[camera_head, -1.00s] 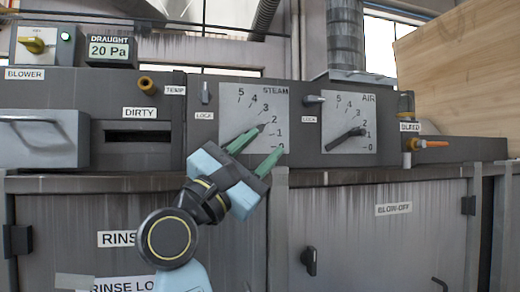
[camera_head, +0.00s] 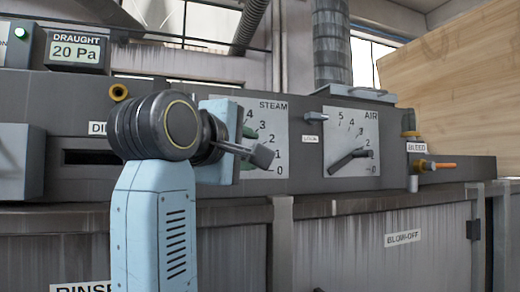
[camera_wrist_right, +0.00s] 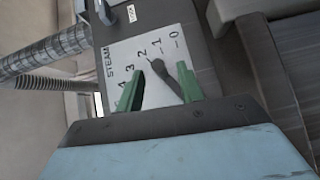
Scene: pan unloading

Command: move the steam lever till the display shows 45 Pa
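The draught display (camera_head: 76,50) reads 20 Pa at the upper left in the head view. The steam dial plate (camera_head: 280,126) is partly covered by my right gripper (camera_head: 247,148). In the right wrist view the plate (camera_wrist_right: 151,40) faces me, with the dark steam lever (camera_wrist_right: 158,67) near marks 1 and 2. My right gripper (camera_wrist_right: 160,87) is open, its two green fingers wide apart, with the lever's knob between them. I cannot tell whether a finger touches the lever. My left gripper is not in view.
The air dial plate (camera_head: 345,115) with its own black lever (camera_head: 346,161) is to the right. An orange-handled bleed valve (camera_head: 437,165) is further right. A wooden board (camera_head: 455,75) stands at the upper right. A ledge (camera_head: 365,203) runs below the dials.

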